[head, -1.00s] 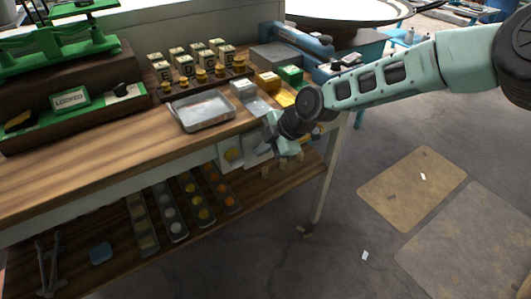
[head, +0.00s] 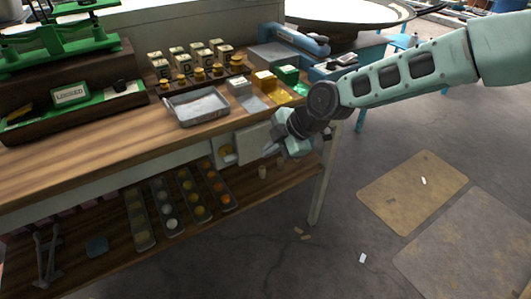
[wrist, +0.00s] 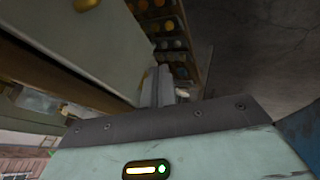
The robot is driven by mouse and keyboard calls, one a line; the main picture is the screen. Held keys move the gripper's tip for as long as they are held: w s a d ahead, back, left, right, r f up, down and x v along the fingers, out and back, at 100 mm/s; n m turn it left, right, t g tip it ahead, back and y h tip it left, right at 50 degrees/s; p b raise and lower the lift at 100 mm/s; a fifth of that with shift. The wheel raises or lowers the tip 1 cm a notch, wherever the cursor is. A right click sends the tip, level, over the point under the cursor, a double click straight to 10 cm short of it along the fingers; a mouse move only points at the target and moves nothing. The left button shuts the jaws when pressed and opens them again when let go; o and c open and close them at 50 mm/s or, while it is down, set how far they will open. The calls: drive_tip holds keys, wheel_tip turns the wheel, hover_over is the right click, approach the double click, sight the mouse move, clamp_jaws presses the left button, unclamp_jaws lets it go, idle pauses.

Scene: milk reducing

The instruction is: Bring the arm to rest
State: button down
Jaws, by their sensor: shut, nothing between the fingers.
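My gripper (head: 276,148) is at the right end of the workbench (head: 90,165), in front of its front edge and just below the top. My pale green arm reaches in from the upper right. In the wrist view the two fingers (wrist: 157,86) lie together, shut, with nothing between them. A pale panel with a round brass knob (wrist: 86,4) is close on the left in the wrist view. In the head view a pale panel (head: 253,138) stands right beside the fingers. I cannot tell whether they touch it.
A metal tray (head: 197,107), small labelled boxes and brass weights stand on the bench top. A green scale (head: 70,40) is at the left. The lower shelf (head: 110,275) holds several long trays of round pieces. Floor to the right is open, with a tan mat (head: 412,190).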

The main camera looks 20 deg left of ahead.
drive_tip(key=v, duration=0.7)
drive_tip(key=s+d+r+m+h+p, duration=0.1)
drive_tip(key=s+d+r+m+h, duration=0.2)
drive_tip(key=s+d+m, duration=0.6)
drive_tip(key=s+d+r+m+h+p, duration=0.1)
drive_tip(key=s+d+r+m+h, duration=0.2)
drive_tip(key=s+d+r+m, duration=0.3)
drive_tip(key=s+d+m, duration=0.4)
drive_tip(key=s+d, duration=0.6)
drive_tip(key=d, duration=0.3)
drive_tip(key=shift+r+m+h+p, duration=0.2)
drive_tip(key=shift+m+h+p, duration=0.1)
drive_tip(key=shift+h, duration=0.1)
drive_tip(key=shift+a, duration=0.1)
